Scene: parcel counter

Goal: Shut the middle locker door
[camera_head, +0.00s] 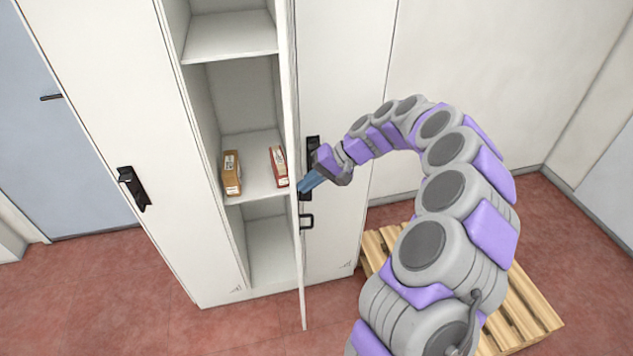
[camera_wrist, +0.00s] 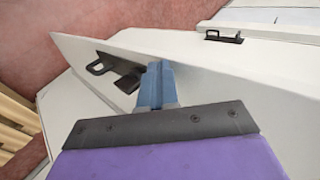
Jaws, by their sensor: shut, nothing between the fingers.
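The middle locker door (camera_head: 301,265) stands swung out from its locker and shows almost edge-on in the head view. A black loop handle (camera_head: 307,221) sticks out from its right side. The wrist view shows the door's pale face (camera_wrist: 215,88) and the dark handle (camera_wrist: 115,69) close up. The middle locker (camera_head: 270,250) is open, with its shelves showing. My gripper (camera_head: 304,187) is shut and empty, with blue fingers pointing at the door's right side, just above the loop. In the wrist view the fingertips (camera_wrist: 157,66) are beside the handle; contact cannot be told.
A brown box (camera_head: 232,173) and a red-and-white box (camera_head: 279,167) stand on the locker's shelf. The left locker door (camera_head: 120,100) and right locker door (camera_head: 345,60) look shut. A wooden pallet (camera_head: 525,305) lies at right, under my arm. The red floor (camera_head: 100,290) is clear at left.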

